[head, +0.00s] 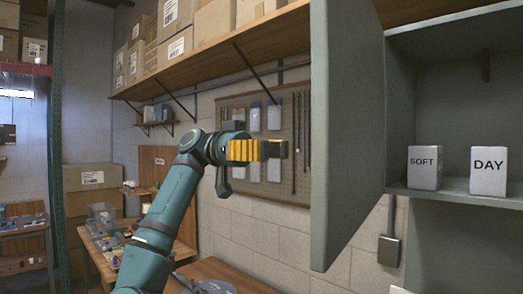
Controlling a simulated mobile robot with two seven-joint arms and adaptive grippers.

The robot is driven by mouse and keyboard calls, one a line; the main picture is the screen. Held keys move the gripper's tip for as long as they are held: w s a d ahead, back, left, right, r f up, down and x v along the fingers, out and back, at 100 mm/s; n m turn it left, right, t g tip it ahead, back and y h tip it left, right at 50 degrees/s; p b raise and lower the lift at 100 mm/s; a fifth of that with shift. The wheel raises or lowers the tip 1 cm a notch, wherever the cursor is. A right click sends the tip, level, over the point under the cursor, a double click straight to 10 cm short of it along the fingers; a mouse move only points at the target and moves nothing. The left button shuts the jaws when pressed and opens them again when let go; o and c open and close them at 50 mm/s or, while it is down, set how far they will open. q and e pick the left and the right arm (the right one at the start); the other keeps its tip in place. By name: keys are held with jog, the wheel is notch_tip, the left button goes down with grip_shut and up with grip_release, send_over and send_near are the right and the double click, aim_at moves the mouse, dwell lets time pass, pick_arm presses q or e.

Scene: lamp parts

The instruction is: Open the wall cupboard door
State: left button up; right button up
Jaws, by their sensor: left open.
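The wall cupboard (450,75) is at the right of the head view, with its grey-green inside and shelf in sight. Its door (345,130) stands open, swung out from the cupboard's left side towards me. My left gripper (272,150) is open, just left of the door's edge, at about the door's mid-height in the picture. I see no contact between them, and the gripper holds nothing that I can see. The door's handle is not visible. My right gripper is out of view.
A white SOFT box (424,167) and a white DAY box (488,171) stand on the cupboard shelf. A long wooden shelf (215,50) with cartons runs along the wall. A pegboard (285,130) hangs behind my gripper. A wooden bench (220,270) lies below.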

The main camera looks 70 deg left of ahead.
pick_arm(q)
jog(key=shift+v, duration=1.05)
jog(key=shift+d, duration=0.1)
